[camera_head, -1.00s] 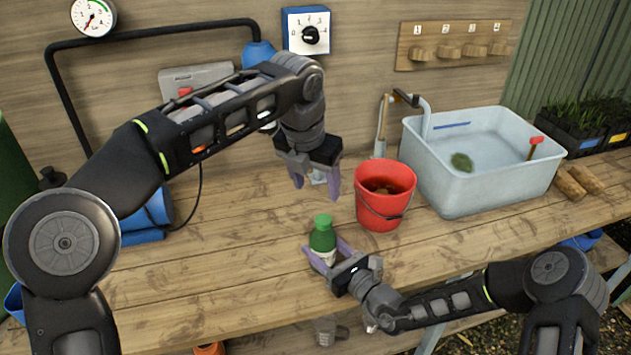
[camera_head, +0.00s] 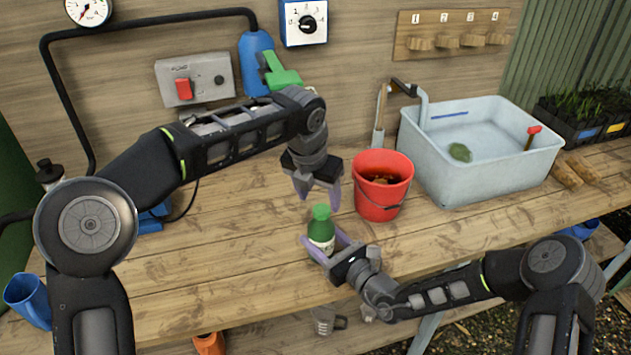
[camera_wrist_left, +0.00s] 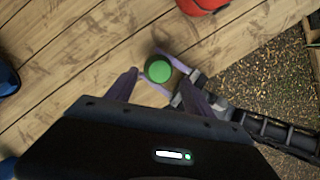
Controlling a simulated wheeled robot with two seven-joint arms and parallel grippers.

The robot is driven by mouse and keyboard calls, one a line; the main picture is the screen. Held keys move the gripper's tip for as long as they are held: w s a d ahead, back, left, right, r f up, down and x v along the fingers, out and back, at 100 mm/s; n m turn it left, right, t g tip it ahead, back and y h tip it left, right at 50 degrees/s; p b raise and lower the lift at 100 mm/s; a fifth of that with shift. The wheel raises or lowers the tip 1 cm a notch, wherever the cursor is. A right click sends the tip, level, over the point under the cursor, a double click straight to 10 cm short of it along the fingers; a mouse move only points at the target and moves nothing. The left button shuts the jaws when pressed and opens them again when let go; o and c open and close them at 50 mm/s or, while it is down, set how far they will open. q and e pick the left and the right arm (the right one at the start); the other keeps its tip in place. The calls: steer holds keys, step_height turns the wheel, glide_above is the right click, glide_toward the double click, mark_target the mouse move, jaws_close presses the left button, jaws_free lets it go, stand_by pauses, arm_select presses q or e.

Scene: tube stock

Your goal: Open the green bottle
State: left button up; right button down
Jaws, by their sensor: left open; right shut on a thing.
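My right gripper (camera_head: 325,246) is shut on the lower body of the bottle, a finger on either side. My left gripper (camera_head: 318,192) is open and empty above the bottle, pointing down, apart from the cap. In the left wrist view the round cap (camera_wrist_left: 158,70) shows from above, just beyond and between the left fingertips (camera_wrist_left: 168,82).
A red bucket (camera_head: 383,199) stands close to the right of the left gripper. A pale sink basin (camera_head: 470,185) is farther right.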

mark_target(322, 209)
arm_select(q)
steer(key=shift+x, duration=1.85)
steer(key=shift+c, duration=0.4)
jaws_close()
